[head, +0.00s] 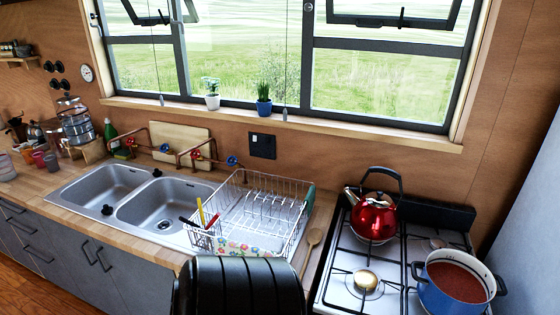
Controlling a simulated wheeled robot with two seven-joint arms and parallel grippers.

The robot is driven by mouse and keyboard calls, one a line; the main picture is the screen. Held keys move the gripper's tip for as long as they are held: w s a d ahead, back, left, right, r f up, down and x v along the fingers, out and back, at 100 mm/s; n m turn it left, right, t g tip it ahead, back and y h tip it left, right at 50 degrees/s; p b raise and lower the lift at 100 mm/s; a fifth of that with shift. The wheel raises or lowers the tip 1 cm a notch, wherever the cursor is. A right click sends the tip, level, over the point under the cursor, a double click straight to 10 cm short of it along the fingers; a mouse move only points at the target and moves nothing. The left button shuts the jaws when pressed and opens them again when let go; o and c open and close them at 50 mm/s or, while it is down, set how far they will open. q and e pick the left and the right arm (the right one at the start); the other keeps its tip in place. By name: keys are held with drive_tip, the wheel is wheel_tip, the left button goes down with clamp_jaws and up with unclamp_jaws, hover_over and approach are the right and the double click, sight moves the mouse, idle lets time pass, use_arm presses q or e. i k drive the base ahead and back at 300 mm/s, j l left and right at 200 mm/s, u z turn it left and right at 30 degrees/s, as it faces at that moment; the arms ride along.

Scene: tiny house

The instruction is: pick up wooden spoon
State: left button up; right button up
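The wooden spoon (313,241) lies on the wooden counter (325,211), in the narrow strip between the dish rack and the stove. Its round bowl end points toward the window and its handle runs toward the counter's front edge. Nothing touches it from above. A black ribbed part at the bottom middle seems to be mine and sits in front of the counter edge. Neither of my grippers shows in the head view.
A wire dish rack (290,193) with utensils stands left of the spoon. The stove (335,285) is on its right, with a red kettle (374,219) and a blue pot (424,292) of red food. A double sink (163,207) lies farther left.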

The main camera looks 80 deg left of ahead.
sight(314, 236)
drive_tip(key=u, duration=2.15)
